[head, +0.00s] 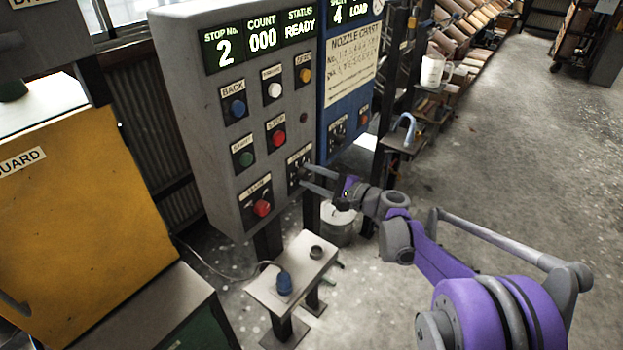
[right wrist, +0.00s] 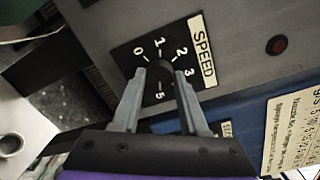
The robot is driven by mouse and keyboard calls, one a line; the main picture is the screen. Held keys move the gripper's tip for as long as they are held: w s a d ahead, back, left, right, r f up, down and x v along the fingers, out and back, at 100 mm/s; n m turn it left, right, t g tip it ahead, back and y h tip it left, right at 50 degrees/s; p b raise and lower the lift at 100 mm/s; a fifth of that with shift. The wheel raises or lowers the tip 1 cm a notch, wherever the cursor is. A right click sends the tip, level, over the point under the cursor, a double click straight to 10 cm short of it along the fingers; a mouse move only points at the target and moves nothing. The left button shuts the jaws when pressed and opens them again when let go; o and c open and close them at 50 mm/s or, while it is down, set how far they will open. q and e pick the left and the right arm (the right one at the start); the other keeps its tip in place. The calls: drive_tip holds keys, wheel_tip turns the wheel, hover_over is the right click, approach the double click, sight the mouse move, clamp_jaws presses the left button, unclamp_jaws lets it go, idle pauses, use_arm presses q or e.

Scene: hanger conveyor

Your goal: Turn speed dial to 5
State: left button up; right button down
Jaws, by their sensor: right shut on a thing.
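The speed dial (right wrist: 160,68) is a small dark knob on a black plate with numbers, under a SPEED label, in the right wrist view. The marks 0, 1, 2, 3 and 5 show; the 4 is hidden behind a finger. My right gripper (right wrist: 161,78) is shut on the dial, one finger on each side. In the head view my right gripper (head: 304,178) reaches the dial's plate (head: 299,160) at the lower right of the grey control panel (head: 190,100). Which number the dial points at cannot be told. My left gripper is not in view.
The grey panel bears several buttons, a red knob (head: 262,208) at lower left, and displays reading 2, 000 and READY. A blue panel (head: 338,110) stands right beside it. A small pedestal (head: 262,290) with a blue knob stands below. A yellow guard (head: 80,220) is at left.

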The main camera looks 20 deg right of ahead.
drive_tip(key=shift+m, duration=0.7)
drive_tip(key=shift+c, duration=2.1)
unclamp_jaws()
drive_tip(key=b+v, duration=0.1)
drive_tip(key=v, duration=1)
drive_tip(key=shift+a, duration=0.1)
